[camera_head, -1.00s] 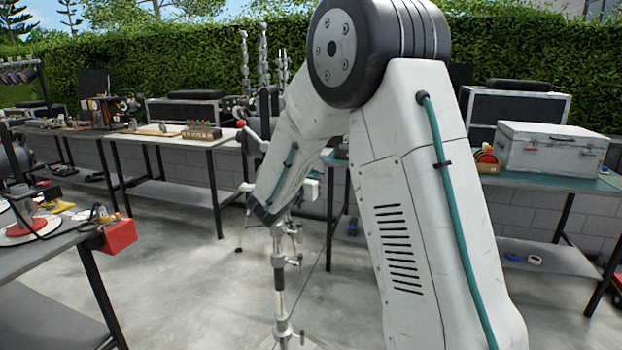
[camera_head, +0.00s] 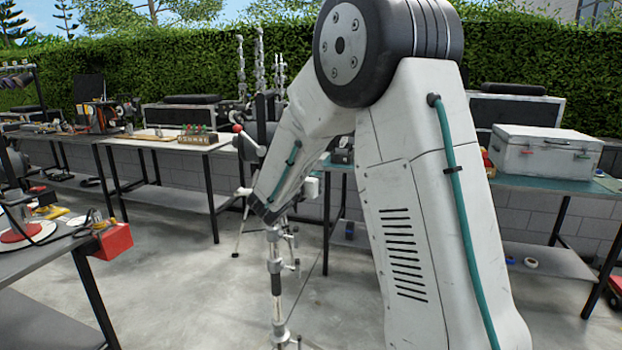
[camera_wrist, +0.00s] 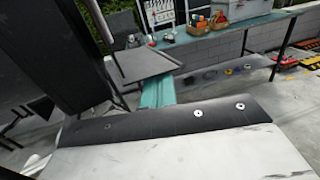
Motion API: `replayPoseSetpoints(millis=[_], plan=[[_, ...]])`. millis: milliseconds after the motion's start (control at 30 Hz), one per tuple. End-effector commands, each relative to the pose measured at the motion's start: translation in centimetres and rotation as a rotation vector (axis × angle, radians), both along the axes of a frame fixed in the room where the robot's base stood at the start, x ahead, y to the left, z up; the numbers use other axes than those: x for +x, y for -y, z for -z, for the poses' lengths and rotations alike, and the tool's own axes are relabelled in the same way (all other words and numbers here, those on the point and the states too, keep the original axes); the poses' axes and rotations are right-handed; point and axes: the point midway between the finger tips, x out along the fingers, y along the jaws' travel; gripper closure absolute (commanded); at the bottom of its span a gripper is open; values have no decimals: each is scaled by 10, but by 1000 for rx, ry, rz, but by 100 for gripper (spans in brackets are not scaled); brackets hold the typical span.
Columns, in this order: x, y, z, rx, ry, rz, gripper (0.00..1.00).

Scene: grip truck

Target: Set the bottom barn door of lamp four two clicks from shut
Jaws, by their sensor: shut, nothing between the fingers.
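In the head view a dark lamp body (camera_head: 266,132) shows partly behind my arm, with a thin upright dark leaf at its side and a red-knobbed handle (camera_head: 238,128). I cannot read a number on it, and its bottom barn door is hidden. A metal stand (camera_head: 277,285) rises below my forearm. In the wrist view a large black shape (camera_wrist: 55,55) fills the upper left, and a thin grey plate (camera_wrist: 145,63) lies beside it; I cannot tell whether the plate is a barn door. My gripper's fingers show in neither view; my arm hides that area in the head view.
A bench at left carries a red box (camera_head: 112,241) on its edge. Long tables stand along the back wall; a silver case (camera_head: 545,152) sits on the right one. Concrete floor (camera_head: 185,285) is open between the left bench and the stand. A pale panel with a dark edge crosses the wrist view's bottom.

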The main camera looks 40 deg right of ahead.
Motion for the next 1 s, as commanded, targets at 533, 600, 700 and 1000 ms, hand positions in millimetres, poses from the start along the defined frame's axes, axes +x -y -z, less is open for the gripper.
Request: replayPoseSetpoints(millis=[533,600,700,1000], plan=[[-2,2,-5,0,0,0,100],[-2,2,-6,0,0,0,100],[-2,3,-8,0,0,0,100],[-2,3,-7,0,-1,0,100]])
